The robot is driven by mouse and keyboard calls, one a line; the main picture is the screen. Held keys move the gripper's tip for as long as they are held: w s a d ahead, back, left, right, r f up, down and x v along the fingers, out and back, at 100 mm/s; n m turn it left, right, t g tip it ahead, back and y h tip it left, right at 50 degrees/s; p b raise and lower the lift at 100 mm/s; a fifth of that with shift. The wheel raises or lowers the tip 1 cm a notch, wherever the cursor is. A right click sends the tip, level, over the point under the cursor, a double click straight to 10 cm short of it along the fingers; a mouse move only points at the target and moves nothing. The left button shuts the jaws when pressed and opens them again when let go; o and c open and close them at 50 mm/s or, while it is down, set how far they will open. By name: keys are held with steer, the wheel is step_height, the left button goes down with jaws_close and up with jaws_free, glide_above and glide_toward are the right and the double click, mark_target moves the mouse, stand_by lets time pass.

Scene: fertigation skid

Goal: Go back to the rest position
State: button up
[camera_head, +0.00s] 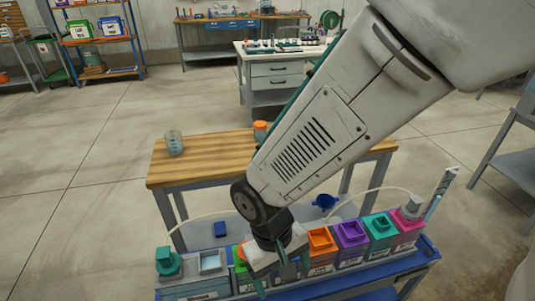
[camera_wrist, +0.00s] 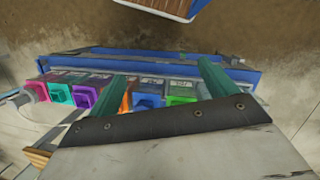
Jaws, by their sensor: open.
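My gripper (camera_head: 284,277) hangs at the end of my arm, pointing down over the left half of a row of coloured tanks on the skid. In the wrist view its two green fingers (camera_wrist: 165,84) stand well apart with nothing held between them. An orange tank (camera_head: 321,241) is just right of the gripper, with a purple tank (camera_head: 350,233), a teal tank (camera_head: 380,225) and a pink tank (camera_head: 408,217) further right. A green-lidded tank (camera_head: 239,256) is partly hidden behind the gripper. I cannot tell the exact height of the fingers above the tanks.
A wooden-topped table (camera_head: 205,154) stands behind the skid, with a clear beaker (camera_head: 174,142) and an orange-capped jar (camera_head: 260,130). A blue block (camera_head: 220,229) and a blue funnel (camera_head: 325,201) lie behind the tanks. A white drawer bench (camera_head: 277,70) is further back. Floor at left is free.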

steer(key=s+d+r+m+t+y, duration=0.1)
steer(key=s+d+r+m, duration=0.1)
steer(key=d+r, duration=0.8)
steer(key=s+d+r+m+t+y, duration=0.1)
steer(key=s+d+r+m+t, duration=0.1)
steer(key=d+r, duration=0.8)
steer(key=d+m, duration=0.1)
steer(key=d, duration=0.2)
steer(key=shift+d+r+m, duration=0.3)
steer(key=shift+r, duration=0.1)
